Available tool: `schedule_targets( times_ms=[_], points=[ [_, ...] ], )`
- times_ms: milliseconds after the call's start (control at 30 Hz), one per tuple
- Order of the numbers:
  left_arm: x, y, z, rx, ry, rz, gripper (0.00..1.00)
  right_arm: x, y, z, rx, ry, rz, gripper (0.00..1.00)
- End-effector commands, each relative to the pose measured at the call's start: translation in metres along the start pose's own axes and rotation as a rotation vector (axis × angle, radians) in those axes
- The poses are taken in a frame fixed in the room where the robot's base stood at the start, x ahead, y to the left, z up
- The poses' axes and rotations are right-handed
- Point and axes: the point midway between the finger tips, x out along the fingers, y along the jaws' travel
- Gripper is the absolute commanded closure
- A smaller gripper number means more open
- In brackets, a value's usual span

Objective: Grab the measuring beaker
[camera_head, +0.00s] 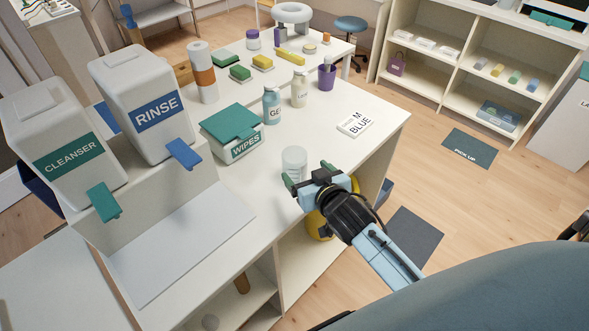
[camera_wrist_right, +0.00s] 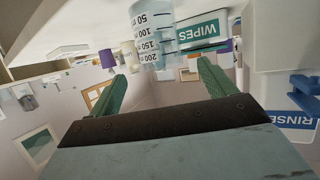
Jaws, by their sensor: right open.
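The measuring beaker (camera_head: 294,160) is a clear upright cylinder on the white counter, near its front edge. My right gripper (camera_head: 309,176) is open and empty beside it, on the near side, and hides part of its lower side. In the right wrist view the beaker (camera_wrist_right: 152,30) shows dark volume marks. It lies beyond the green fingertips (camera_wrist_right: 160,72), roughly in line with the gap between them. I cannot tell whether a finger touches it. My left gripper is not in view.
A wipes box (camera_head: 232,135), a gel bottle (camera_head: 271,105) and a second bottle (camera_head: 299,88) stand behind the beaker. Large rinse (camera_head: 140,85) and cleanser (camera_head: 55,130) containers stand left. The counter right of the beaker is clear.

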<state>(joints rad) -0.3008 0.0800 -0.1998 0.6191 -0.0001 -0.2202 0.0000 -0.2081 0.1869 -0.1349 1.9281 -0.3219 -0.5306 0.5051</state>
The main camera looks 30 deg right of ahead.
Motion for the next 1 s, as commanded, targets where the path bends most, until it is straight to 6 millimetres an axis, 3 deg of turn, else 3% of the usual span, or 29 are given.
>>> schedule_targets(
  times_ms=[100, 367, 700, 1000],
  points=[
    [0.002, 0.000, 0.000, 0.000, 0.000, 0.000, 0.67, 0.020, 0.000, 0.000, -0.001, 0.001, -0.001, 0.17],
    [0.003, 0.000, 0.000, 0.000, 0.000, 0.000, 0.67, 0.037, 0.000, 0.001, 0.000, -0.001, 0.000, 0.17],
    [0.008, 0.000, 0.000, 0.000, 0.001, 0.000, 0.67, 0.080, -0.001, 0.003, -0.002, -0.001, 0.000, 0.17],
    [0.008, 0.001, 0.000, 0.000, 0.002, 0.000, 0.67, 0.084, -0.001, 0.002, 0.000, -0.001, -0.001, 0.17]
  ],
)
